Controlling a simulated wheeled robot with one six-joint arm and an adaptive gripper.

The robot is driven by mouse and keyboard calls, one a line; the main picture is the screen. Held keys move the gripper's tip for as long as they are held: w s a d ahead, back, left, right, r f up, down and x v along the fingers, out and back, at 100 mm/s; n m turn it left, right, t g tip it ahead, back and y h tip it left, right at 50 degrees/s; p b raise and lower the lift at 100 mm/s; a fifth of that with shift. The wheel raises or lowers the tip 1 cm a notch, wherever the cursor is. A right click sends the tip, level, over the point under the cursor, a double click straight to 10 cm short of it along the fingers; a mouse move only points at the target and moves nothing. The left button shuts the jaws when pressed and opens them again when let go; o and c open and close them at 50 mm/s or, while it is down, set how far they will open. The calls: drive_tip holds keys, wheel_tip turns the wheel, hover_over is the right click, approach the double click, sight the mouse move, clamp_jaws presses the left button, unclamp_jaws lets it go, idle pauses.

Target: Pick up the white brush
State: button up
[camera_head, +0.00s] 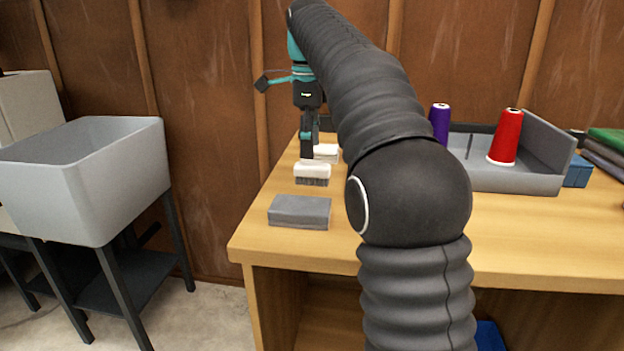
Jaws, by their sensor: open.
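A white brush (312,171) with grey bristles sits on the wooden table (350,258), near its left end. My gripper (308,152) is open and points down, just behind and above the brush in the picture. I see it edge-on, and its fingers look apart from the brush, though the exact gap is hard to tell. A second white block-like thing (327,153) stands just behind, partly hidden by my gripper.
A dark grey block (300,212) lies in front of the brush. A grey tray (510,182) with a purple spool (440,122) and a red spool (506,137) stands right. A grey sink (90,180) is at left. My arm hides the table's middle.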

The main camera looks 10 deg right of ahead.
sight(312, 164)
drive_tip(key=f, duration=0.1)
drive_tip(key=f+b, duration=0.1)
drive_tip(key=f, duration=0.1)
drive_tip(key=s+f+b, duration=0.1)
drive_tip(key=f, duration=0.1)
drive_tip(key=shift+d, duration=0.15)
drive_tip(key=shift+w, duration=0.1)
clamp_jaws()
